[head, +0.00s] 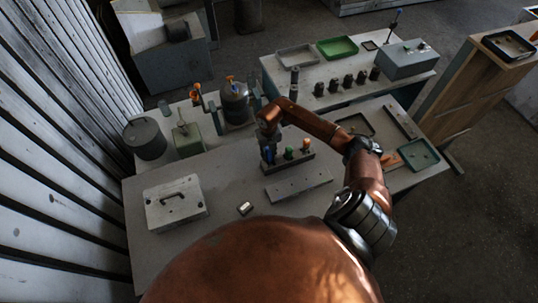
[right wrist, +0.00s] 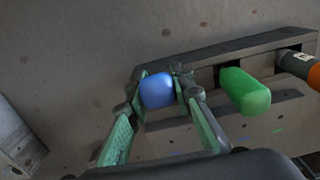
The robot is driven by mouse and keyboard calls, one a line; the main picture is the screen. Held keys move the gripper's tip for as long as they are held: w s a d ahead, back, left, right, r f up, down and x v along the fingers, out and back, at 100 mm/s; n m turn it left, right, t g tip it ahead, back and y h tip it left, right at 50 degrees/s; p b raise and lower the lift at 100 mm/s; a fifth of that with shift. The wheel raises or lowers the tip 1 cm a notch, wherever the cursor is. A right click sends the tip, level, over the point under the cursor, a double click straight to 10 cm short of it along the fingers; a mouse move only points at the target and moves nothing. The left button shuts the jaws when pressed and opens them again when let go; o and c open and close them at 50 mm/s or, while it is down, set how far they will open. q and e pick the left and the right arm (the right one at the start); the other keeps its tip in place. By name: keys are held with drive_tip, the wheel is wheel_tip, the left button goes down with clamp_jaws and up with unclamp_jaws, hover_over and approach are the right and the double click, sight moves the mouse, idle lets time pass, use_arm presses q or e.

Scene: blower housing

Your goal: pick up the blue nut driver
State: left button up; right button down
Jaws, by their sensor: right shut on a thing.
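The blue nut driver (head: 268,155) is at the left end of a dark tool rack (head: 296,164) on the table in the head view. In the right wrist view its blue handle (right wrist: 157,90) sits between my fingertips. My right gripper (head: 267,146) comes down over it from above and is shut on the handle. The lower part of the driver is hidden, so I cannot tell whether it is still seated in the rack. My left gripper is not in view.
A green-handled tool (right wrist: 245,92) and an orange-handled tool (head: 305,146) stand right of the blue one in the rack. A flat grey plate (head: 299,186) lies in front. The table's near middle is mostly clear.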

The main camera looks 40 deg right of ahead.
drive_tip(key=shift+r, duration=0.15)
drive_tip(key=shift+r, duration=0.25)
wheel_tip(320, 180, up, 3)
drive_tip(key=p, duration=0.2)
drive_tip(key=shift+p, duration=0.35)
drive_tip(key=s+a+r+p, duration=0.2)
drive_tip(key=s+r+p, duration=0.3)
drive_tip(key=s+r, duration=0.4)
drive_tip(key=s, duration=0.5)
drive_tip(key=shift+r, duration=0.1)
drive_tip(key=c, duration=2.3)
unclamp_jaws()
drive_tip(key=shift+w, duration=0.1)
clamp_jaws()
